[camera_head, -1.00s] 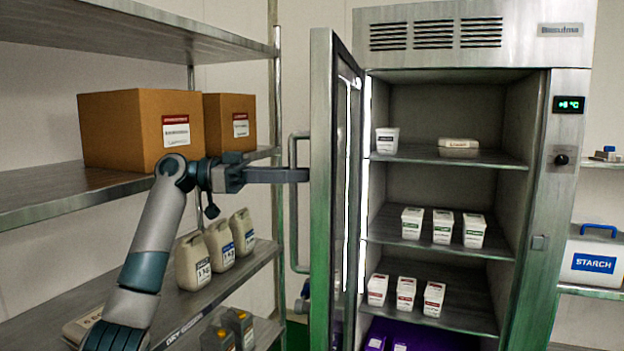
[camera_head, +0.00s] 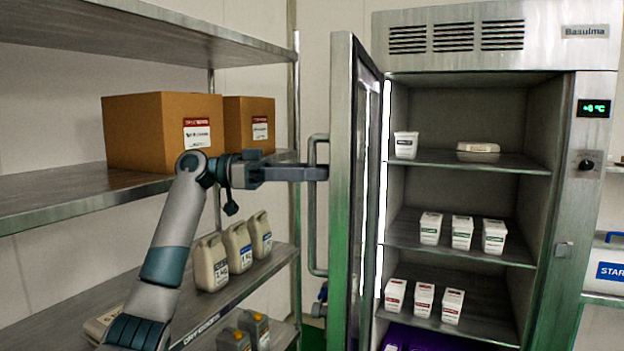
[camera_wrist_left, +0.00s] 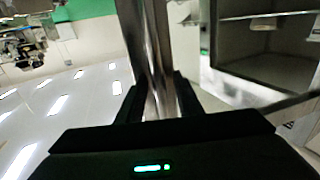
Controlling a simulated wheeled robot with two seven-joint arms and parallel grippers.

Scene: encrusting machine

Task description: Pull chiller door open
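The chiller door (camera_head: 343,240) stands wide open, seen nearly edge-on at the left of the chiller (camera_head: 480,55). Its long vertical handle (camera_head: 311,235) is on the door's left side in the head view. My left gripper (camera_head: 322,173) is at the upper part of this handle. In the left wrist view the metal handle bar (camera_wrist_left: 158,85) runs between the two fingers (camera_wrist_left: 157,103), which look closed around it. My right gripper is not in view.
Chiller shelves (camera_head: 480,160) hold several white tubs. A metal rack (camera_head: 60,195) at left carries cardboard boxes (camera_head: 160,130) and jugs (camera_head: 210,262), close to my left arm. A starch container (camera_head: 608,260) stands at the right edge.

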